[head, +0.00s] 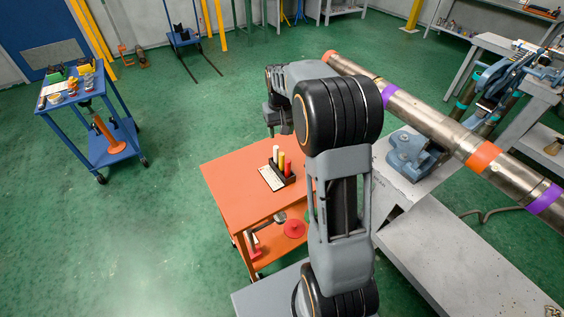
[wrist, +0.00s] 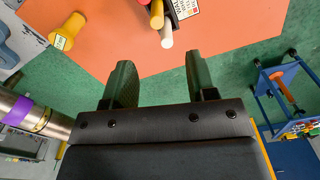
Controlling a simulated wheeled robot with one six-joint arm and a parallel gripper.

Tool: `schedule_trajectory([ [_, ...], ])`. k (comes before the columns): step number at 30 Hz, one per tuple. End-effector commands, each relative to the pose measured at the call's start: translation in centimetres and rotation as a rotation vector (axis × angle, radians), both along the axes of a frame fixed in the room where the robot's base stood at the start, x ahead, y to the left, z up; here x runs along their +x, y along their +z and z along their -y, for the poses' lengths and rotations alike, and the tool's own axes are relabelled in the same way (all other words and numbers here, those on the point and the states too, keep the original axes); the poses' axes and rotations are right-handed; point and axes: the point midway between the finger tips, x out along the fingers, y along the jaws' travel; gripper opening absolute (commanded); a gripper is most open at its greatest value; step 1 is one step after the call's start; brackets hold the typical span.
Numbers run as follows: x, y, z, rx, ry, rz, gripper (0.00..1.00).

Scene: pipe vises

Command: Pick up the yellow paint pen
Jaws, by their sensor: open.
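The yellow paint pen (head: 281,162) stands in a small dark holder (head: 265,179) on the orange cart top, between a white pen (head: 276,153) and a red pen (head: 288,167). In the wrist view the yellow pen (wrist: 157,13) is at the top edge, partly cut off, beside the white pen (wrist: 167,36). My gripper (wrist: 160,78) is open and empty, its two dark fingers apart, and the pens lie beyond the fingertips. In the head view my gripper (head: 280,122) hangs above the far side of the cart, apart from the pens.
The orange cart (head: 232,190) has a mostly bare top. A yellow labelled cylinder (wrist: 66,33) shows left in the wrist view. A long banded pipe (head: 425,118) and a blue vise (head: 410,152) stand right of my arm. A blue cart (head: 108,148) is far left.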

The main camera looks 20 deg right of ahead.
Motion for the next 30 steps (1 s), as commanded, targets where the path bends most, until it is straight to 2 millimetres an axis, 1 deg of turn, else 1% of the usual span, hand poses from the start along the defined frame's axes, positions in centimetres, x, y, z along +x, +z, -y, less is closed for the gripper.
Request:
schedule_trajectory([
  [3, 0.5, -1.8, 0.5, 0.003, -0.006, -0.013, 0.52],
  [9, 0.5, -5.5, 0.7, 0.003, -0.009, -0.015, 0.52],
  [12, 0.5, -7.0, 0.7, 0.003, -0.009, -0.014, 0.52],
  [16, 0.5, -8.3, 0.7, 0.003, -0.008, -0.013, 0.52],
  [23, 0.5, -9.5, 0.7, 0.003, -0.008, -0.013, 0.52],
  [30, 0.6, -12.7, 0.8, 0.003, -0.008, -0.014, 0.52],
])
